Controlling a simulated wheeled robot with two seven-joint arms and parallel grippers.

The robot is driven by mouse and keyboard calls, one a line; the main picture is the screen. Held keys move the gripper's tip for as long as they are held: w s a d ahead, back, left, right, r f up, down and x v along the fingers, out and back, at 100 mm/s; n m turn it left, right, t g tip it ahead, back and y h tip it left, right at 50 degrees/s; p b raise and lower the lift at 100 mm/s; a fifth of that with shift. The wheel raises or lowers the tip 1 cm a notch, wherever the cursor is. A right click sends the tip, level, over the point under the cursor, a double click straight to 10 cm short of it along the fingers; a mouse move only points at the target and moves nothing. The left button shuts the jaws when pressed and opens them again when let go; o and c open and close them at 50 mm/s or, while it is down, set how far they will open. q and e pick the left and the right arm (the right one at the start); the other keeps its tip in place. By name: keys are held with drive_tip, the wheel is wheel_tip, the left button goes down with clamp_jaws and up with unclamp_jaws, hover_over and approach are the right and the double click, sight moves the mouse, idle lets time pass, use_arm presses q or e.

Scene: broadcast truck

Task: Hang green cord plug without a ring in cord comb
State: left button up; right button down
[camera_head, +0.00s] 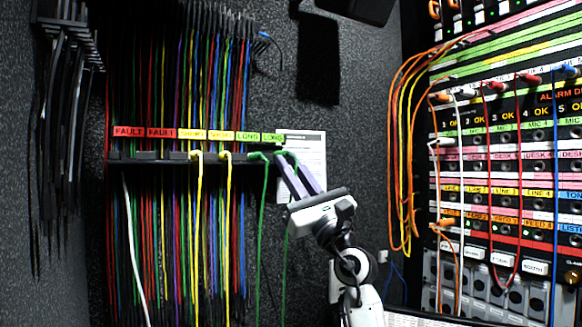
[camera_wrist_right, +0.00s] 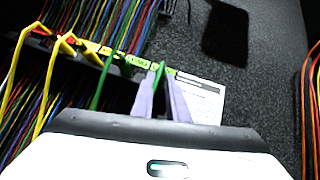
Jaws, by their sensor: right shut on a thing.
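The cord comb (camera_head: 140,158) is a dark bar on the wall. Labels above it read FAULT, FAULT, two yellow ones, LONG and LONG. My right gripper (camera_head: 284,160) is at the comb's right end, its lavender fingers shut on a green plug (camera_wrist_right: 158,72). The green cord (camera_head: 286,250) hangs down behind the fingers. Whether the plug sits in a slot is hidden by the fingers, and whether it has a ring cannot be told. Another green cord (camera_head: 263,195) hangs from the comb just left of it. My left gripper is not in view.
Two yellow cords (camera_head: 228,200) hang in the comb's middle, and a white cord (camera_head: 133,240) hangs at left. Many coloured cords run behind. A white sheet (camera_head: 308,155) is on the wall. A patch panel (camera_head: 505,150) with plugged cords stands at right. Black cords hang far left.

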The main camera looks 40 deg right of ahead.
drive_tip(key=shift+f, duration=0.25)
idle(0.3)
drive_tip(key=c, duration=0.6)
unclamp_jaws()
drive_tip(key=shift+o, duration=0.2)
drive_tip(key=shift+s, duration=0.1)
drive_tip(key=shift+s+a+p, duration=0.35)
drive_tip(key=shift+s+p, duration=0.15)
drive_tip(key=shift+s, duration=0.35)
drive_tip(key=shift+s, duration=0.1)
drive_tip(key=shift+s+a, duration=0.1)
drive_tip(key=shift+s, duration=0.25)
drive_tip(key=shift+s+p, duration=0.1)
drive_tip(key=shift+p, duration=0.2)
